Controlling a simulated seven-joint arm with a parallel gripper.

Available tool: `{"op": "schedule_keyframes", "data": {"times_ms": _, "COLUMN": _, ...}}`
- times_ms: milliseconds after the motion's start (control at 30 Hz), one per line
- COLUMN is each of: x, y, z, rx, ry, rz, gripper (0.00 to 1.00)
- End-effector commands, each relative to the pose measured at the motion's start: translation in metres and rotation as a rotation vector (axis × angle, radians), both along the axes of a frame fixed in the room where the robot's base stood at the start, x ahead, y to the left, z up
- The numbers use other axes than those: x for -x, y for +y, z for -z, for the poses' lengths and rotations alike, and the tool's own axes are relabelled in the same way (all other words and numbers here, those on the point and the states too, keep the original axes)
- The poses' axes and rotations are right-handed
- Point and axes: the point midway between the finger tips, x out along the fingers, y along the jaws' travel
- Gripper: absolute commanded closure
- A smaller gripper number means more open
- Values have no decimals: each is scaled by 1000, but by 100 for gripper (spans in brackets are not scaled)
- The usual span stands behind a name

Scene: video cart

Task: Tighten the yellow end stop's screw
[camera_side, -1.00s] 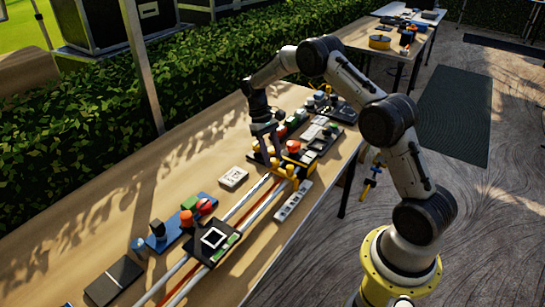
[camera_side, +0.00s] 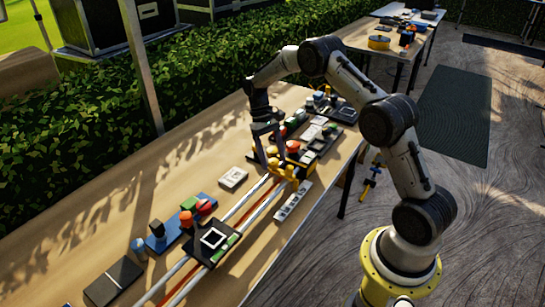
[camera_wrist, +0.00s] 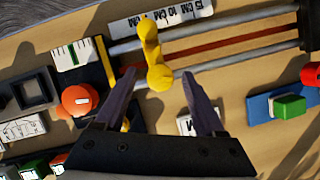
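The yellow end stop's screw shows in the wrist view as a yellow lobed knob (camera_wrist: 151,42), above the twin grey rails at their left end. A yellow knob also shows in the side view (camera_side: 289,172) at the far end of the rails. My gripper (camera_wrist: 159,74) is open, with its dark fingers apart and the near end of the yellow knob between their tips, closer to the left finger. Whether a finger touches it, I cannot tell. In the side view my gripper (camera_side: 270,153) is low over this end, and its fingers partly hide the end stop.
A black carriage (camera_side: 214,240) sits on the rails. A ruler strip (camera_side: 293,201) lies beside them. An orange-red knob (camera_wrist: 78,99) stands left of my left finger. A blue plate with a green block (camera_wrist: 288,106) is at right. The hedge borders the table's left side.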

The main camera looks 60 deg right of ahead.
Motion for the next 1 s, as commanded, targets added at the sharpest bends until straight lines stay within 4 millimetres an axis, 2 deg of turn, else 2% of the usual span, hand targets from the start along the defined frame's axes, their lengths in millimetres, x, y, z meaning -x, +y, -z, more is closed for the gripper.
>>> {"op": "schedule_keyframes", "data": {"times_ms": 233, "x": -1, "y": 0, "z": -1, "rx": -1, "ry": 1, "rz": -1, "gripper": 29}}
{"op": "schedule_keyframes", "data": {"times_ms": 367, "x": -5, "y": -2, "z": -10, "rx": 0, "ry": -2, "rz": -1, "gripper": 29}}
{"op": "schedule_keyframes", "data": {"times_ms": 800, "x": -38, "y": -14, "z": -93, "rx": 1, "ry": -4, "rz": 0, "gripper": 29}}
{"op": "schedule_keyframes", "data": {"times_ms": 1000, "x": -47, "y": -17, "z": -118, "rx": 1, "ry": -2, "rz": 0, "gripper": 29}}
